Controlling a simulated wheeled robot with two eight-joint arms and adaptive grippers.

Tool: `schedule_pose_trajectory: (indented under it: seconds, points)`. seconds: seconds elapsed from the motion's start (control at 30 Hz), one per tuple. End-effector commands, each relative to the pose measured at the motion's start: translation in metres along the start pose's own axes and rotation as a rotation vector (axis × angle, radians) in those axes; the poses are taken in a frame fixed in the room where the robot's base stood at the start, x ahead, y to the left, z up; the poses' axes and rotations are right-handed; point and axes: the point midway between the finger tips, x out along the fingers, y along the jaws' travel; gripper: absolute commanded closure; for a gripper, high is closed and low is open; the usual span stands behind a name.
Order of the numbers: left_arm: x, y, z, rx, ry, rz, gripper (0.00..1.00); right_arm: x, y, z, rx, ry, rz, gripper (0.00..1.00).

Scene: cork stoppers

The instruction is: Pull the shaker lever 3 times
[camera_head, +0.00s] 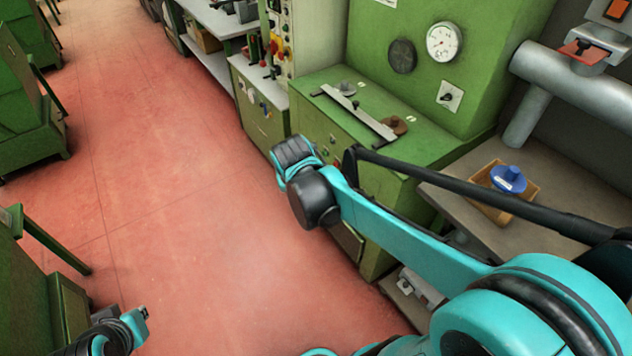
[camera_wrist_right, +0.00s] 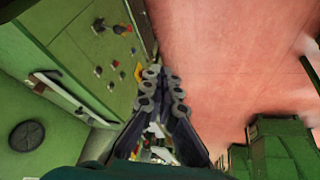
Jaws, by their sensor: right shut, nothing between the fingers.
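A long black bar (camera_head: 480,183) crosses the right of the head view, from a rounded end above my right forearm to the right edge. I cannot tell whether it is the shaker lever; no other lever is clearly identifiable. My right gripper (camera_head: 293,152) is in front of the green machine, beside its near left corner, and apart from the bar's rounded end. In the right wrist view its dark fingers (camera_wrist_right: 165,88) are together, with nothing held. My left gripper (camera_head: 125,328) is partly visible at the lower left, over the floor; its fingers are unclear.
The green machine (camera_head: 440,140) has a gauge (camera_head: 443,41) and a metal bar (camera_head: 357,112) on its ledge. A wooden box (camera_head: 487,207) with a blue part (camera_head: 508,178) stands on a bench at right. Control panels (camera_head: 290,40) stand behind. The red floor (camera_head: 180,190) is open.

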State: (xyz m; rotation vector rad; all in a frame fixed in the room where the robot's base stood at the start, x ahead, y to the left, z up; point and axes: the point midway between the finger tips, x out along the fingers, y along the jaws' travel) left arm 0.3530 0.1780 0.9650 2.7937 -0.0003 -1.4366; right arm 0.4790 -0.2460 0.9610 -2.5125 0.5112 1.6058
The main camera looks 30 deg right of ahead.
Motion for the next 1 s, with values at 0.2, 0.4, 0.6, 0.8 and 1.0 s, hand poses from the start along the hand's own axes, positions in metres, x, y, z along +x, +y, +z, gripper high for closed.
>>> schedule_pose_trajectory:
  seconds: [0.2, 0.4, 0.6, 0.8, 1.0]
  points:
    - [0.000, 0.000, 0.000, 0.000, 0.000, 0.000, 1.00, -0.049, -0.011, 0.067, -0.143, 0.088, -0.140, 1.00]
    - [0.000, 0.000, 0.000, 0.000, 0.000, 0.000, 1.00, -0.064, -0.017, 0.110, -0.228, 0.156, -0.219, 1.00]
    - [0.000, 0.000, 0.000, 0.000, 0.000, 0.000, 1.00, -0.067, -0.021, 0.125, -0.259, 0.185, -0.247, 1.00]
    - [0.000, 0.000, 0.000, 0.000, 0.000, 0.000, 1.00, -0.067, -0.021, 0.125, -0.261, 0.187, -0.249, 1.00]
    - [0.000, 0.000, 0.000, 0.000, 0.000, 0.000, 1.00, -0.067, -0.021, 0.125, -0.260, 0.186, -0.249, 1.00]
